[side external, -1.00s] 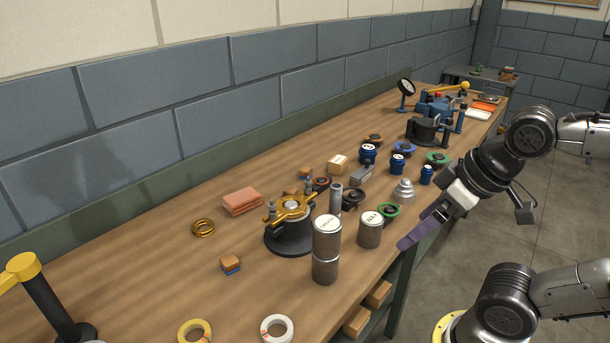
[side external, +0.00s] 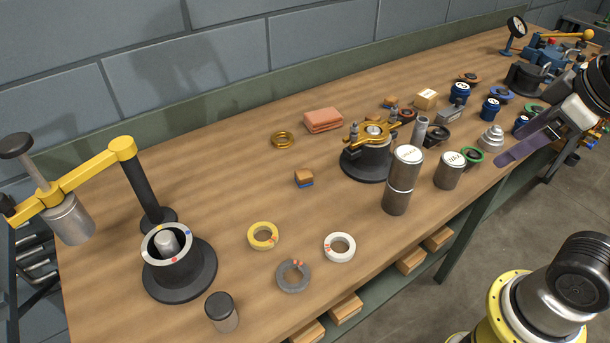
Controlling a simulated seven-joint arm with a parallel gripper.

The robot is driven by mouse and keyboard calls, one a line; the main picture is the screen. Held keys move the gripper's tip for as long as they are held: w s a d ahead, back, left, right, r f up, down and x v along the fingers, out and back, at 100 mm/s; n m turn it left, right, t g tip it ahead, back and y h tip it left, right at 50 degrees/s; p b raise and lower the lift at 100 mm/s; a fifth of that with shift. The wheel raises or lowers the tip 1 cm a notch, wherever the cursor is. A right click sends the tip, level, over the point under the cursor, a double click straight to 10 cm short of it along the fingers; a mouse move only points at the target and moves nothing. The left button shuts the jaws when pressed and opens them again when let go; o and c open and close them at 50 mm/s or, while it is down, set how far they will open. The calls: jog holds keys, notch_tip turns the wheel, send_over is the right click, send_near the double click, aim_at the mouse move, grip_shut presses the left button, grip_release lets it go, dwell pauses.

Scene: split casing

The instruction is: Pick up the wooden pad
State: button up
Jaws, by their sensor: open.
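My gripper (side external: 508,153), with long purple fingers, is over the front edge of the bench at the right, beside the green-rimmed ring (side external: 472,156). It is open and far to the right of the pad. I see nothing between its fingers.
Metal cylinders (side external: 397,200) and a black fixture with a yellow clamp (side external: 367,160) stand between my gripper and the pad. Yellow (side external: 252,236), white and grey rings lie in front of the pad. A press with a yellow arm (side external: 88,172) stands at left.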

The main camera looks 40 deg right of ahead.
jog(key=w+n+t+h, duration=0.2)
jog(key=w+n+h, duration=0.2)
jog(key=w+n, duration=0.9)
jog(key=w+a+n+t+y, duration=0.1)
jog(key=w+a+n+t, duration=0.25)
jog(key=a+n, duration=0.55)
jog(key=w+a+n+t+y, duration=0.1)
jog(key=w+a+n+t, duration=0.25)
jog(key=a+n, duration=0.6)
jog(key=g, duration=0.1)
send_near(307, 179)
jog(key=x, duration=0.4)
jog(key=shift+w+d, duration=0.25)
jog(key=shift+w, duration=0.05)
jog(key=shift+a+x, duration=0.1)
jog(key=shift+x, duration=1.5)
jog(key=shift+a+x, duration=0.15)
jog(key=shift+x, duration=1.4)
grip_shut()
